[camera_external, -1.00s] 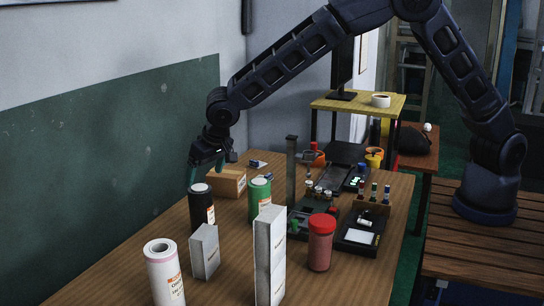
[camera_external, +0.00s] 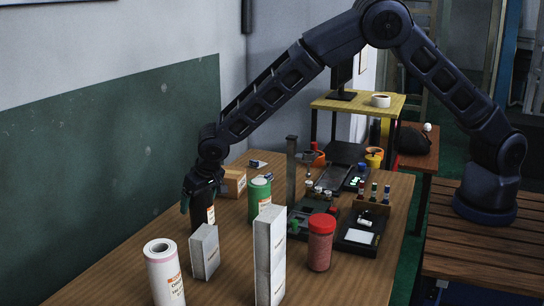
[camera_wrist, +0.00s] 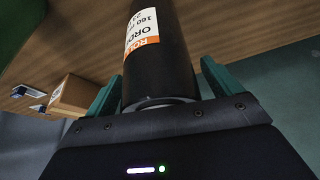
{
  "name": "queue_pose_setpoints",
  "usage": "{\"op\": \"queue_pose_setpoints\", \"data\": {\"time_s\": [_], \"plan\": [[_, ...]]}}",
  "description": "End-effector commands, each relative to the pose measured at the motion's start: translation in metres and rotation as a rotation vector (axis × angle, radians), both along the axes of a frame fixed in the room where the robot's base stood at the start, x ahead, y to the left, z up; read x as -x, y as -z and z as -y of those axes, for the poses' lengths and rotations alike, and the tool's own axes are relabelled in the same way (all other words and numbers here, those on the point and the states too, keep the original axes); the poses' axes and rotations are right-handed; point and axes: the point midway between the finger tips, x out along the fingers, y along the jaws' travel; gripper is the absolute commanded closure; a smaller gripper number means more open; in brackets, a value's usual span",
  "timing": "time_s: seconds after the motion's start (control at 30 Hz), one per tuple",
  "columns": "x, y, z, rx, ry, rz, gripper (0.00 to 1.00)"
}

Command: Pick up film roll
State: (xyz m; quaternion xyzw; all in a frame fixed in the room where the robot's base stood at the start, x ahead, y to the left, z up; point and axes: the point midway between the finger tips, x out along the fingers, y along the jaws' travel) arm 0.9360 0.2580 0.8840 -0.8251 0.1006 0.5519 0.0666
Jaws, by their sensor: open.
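A black film roll (camera_external: 203,214) with a white and orange label stands upright near the left side of the wooden table. My gripper (camera_external: 201,197) is over its top, pointing down, and hides the upper part of it. In the wrist view the roll (camera_wrist: 162,62) runs between the two teal fingers of my gripper (camera_wrist: 160,76). The fingers are open, one on either side of the roll. A narrow gap shows by the left finger; I cannot tell whether the right one touches.
A green roll (camera_external: 259,195) and a brown box (camera_external: 233,183) stand close by. White boxes (camera_external: 269,255), a pinkish-white roll (camera_external: 165,275) and a red-capped jar (camera_external: 320,245) are nearer the front. A grey post (camera_external: 292,170) and trays stand to the right. A wall borders the left.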

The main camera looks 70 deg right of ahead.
Motion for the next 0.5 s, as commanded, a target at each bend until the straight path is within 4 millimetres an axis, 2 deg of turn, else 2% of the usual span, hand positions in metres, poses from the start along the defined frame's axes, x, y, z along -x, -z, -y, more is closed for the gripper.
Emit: {"op": "queue_pose_setpoints", "data": {"time_s": [0.2,0.5], "plan": [[-0.0005,0.0002,-0.0003,-0.001,0.0,0.001,0.12],[-0.0004,0.0001,-0.0003,-0.001,0.0,0.0,0.71]]}}
